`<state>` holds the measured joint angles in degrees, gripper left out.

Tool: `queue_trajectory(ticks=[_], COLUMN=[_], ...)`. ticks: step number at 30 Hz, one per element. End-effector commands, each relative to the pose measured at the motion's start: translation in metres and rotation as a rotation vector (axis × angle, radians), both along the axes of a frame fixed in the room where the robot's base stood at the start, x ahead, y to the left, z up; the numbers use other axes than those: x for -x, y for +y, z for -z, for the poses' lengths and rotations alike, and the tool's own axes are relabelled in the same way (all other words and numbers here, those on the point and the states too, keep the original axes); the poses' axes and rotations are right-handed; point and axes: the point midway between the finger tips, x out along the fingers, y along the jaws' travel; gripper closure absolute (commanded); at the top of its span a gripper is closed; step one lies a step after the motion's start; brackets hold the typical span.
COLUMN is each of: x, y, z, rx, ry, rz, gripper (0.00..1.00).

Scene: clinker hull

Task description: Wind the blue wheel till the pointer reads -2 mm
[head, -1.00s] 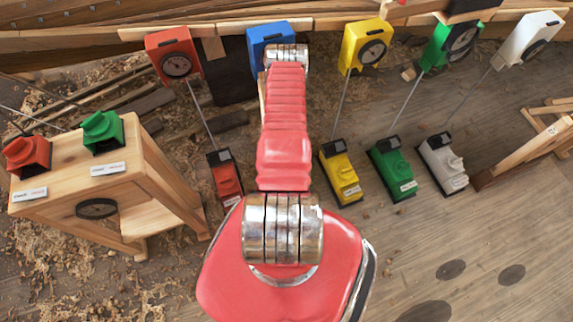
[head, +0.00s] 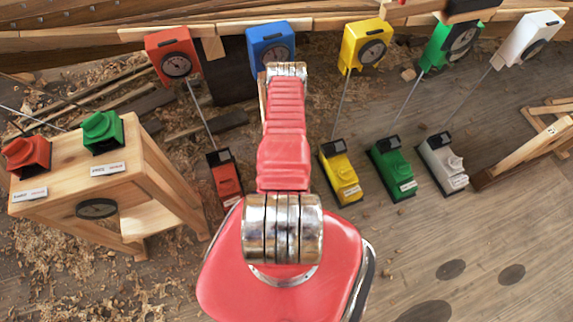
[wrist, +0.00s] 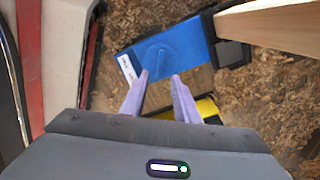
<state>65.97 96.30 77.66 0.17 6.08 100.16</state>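The blue gauge box (head: 268,42) hangs on the plank rail in the head view. Its dial is partly covered by my arm and its pointer reading is too small to make out. The blue base unit is hidden behind my arm there. In the wrist view the blue unit (wrist: 188,42) lies on the shavings, with a round blue wheel (wrist: 157,57) bearing a raised ridge on top. My gripper (wrist: 159,75) is open and empty. Its two pale purple fingers point at the wheel's near edge, one each side. I cannot tell whether they touch it.
Red (head: 175,54), yellow (head: 368,45), green (head: 452,44) and white (head: 528,38) gauges share the rail, with matching units below. A wooden bench (head: 60,180) stands left. In the wrist view a beam (wrist: 275,24) sits right of the blue unit and a yellow part (wrist: 207,108) below it.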

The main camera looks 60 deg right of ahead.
Motion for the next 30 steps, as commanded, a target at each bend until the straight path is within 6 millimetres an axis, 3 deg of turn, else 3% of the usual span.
queue_trajectory(ticks=[21, 30], x=[0.000, 0.000], y=[0.000, 0.000], z=[0.069, 0.088], rx=[0.000, 0.001], ry=[0.000, -0.001], rz=[0.000, 0.000], gripper=[0.72, 0.72])
